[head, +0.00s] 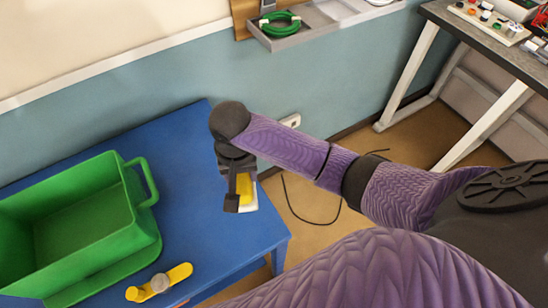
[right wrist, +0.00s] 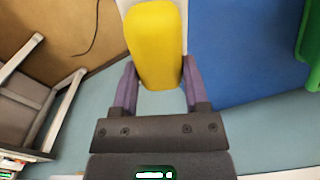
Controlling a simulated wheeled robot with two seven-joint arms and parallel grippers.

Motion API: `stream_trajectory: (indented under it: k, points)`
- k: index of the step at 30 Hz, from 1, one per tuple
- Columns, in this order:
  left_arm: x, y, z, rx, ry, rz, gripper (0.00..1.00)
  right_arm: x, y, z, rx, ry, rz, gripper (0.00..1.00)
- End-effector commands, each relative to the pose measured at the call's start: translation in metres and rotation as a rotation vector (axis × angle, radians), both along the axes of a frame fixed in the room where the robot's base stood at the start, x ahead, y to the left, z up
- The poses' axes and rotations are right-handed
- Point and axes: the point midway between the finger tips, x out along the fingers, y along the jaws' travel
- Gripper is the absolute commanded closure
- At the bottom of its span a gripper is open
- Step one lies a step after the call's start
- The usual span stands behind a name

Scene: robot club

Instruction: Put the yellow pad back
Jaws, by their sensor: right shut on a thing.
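The yellow pad (head: 244,187) is a rounded yellow block, seen large in the right wrist view (right wrist: 154,45). My right gripper (head: 238,192) is shut on it, with one purple finger on each side in the wrist view (right wrist: 158,88). The gripper points down near the right edge of the blue table (head: 195,200). A white piece (head: 252,199) shows beside and beyond the pad; I cannot tell whether they touch. In the head view the gripper hides part of the pad. My left gripper is out of view.
An empty green crate (head: 135,240) stands on the table at left. A yellow piece with a grey knob (head: 160,283) lies by the front edge. A grey wall tray (head: 310,25) holds a green coil (head: 281,24). A workbench (head: 480,35) stands at right. A black cable lies on the floor.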

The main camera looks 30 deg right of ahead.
Motion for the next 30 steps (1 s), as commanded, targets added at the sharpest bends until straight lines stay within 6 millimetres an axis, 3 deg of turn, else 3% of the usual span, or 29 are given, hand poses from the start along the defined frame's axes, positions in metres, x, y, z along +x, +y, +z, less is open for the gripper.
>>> stream_trajectory:
  k: [6,16,25,26,30]
  points:
    - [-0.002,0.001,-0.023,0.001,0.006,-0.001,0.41,-0.007,0.001,-0.052,-0.012,0.005,0.012,0.89]
    - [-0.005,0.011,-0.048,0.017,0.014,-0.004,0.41,-0.006,0.001,-0.107,-0.011,0.003,0.010,0.89]
    - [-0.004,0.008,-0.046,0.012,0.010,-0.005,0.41,-0.006,0.001,-0.107,-0.009,0.000,0.010,0.89]
    - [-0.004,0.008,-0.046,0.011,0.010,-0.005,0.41,-0.006,0.001,-0.108,-0.010,-0.001,0.010,0.40]
    - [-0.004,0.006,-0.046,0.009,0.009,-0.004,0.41,-0.006,0.001,-0.107,-0.010,-0.001,0.010,0.10]
